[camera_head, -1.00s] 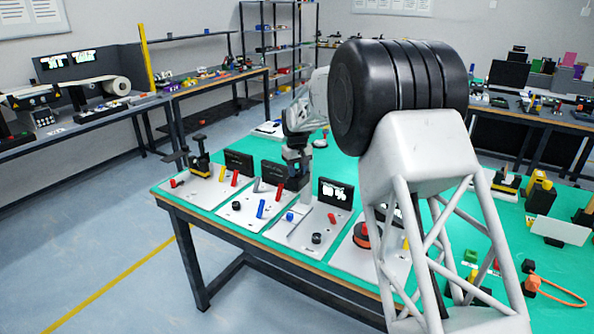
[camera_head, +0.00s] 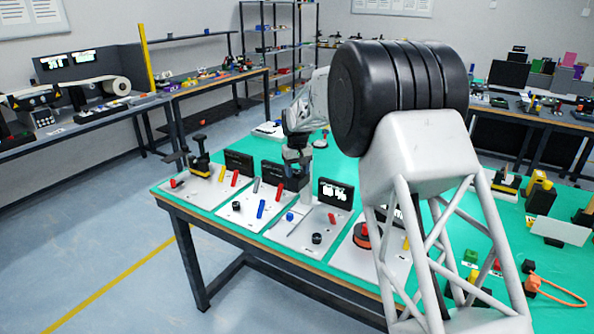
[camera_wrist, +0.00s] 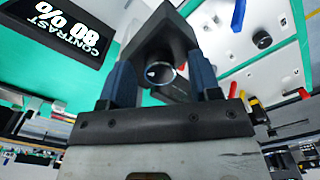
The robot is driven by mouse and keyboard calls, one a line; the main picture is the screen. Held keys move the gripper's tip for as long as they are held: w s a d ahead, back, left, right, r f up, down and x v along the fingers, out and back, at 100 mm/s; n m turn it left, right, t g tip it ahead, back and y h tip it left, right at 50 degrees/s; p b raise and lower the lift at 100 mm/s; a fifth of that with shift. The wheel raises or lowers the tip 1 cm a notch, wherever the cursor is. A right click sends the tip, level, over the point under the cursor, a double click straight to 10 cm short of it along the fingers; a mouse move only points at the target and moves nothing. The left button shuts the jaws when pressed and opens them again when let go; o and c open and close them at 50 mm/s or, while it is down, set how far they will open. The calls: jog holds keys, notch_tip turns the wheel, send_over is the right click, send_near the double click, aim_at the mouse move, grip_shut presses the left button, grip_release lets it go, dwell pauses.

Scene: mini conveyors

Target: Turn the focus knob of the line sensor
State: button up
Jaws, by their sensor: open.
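The line sensor seems to be the black housing (camera_wrist: 155,35) in the wrist view. A dark round part with a pale rim (camera_wrist: 160,74) shows under it; I cannot tell for sure that this is the focus knob. My gripper (camera_wrist: 162,82) has its two blue fingers apart, one on each side of this round part. Whether they touch it is unclear. In the head view my gripper (camera_head: 298,158) is above the back of the sensor's panel, left of the display (camera_head: 335,193). The display (camera_wrist: 62,28) reads CONTRAST 80 % upside down in the wrist view.
A blue knob (camera_head: 290,217), a black knob (camera_head: 316,238) and a red lever (camera_head: 332,218) are on the same panel. Neighbouring panels with levers and small displays (camera_head: 238,164) stand close to the left.

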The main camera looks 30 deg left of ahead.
aim_at(298, 171)
jog(key=shift+r, duration=3.9)
jog(key=shift+d, duration=0.1)
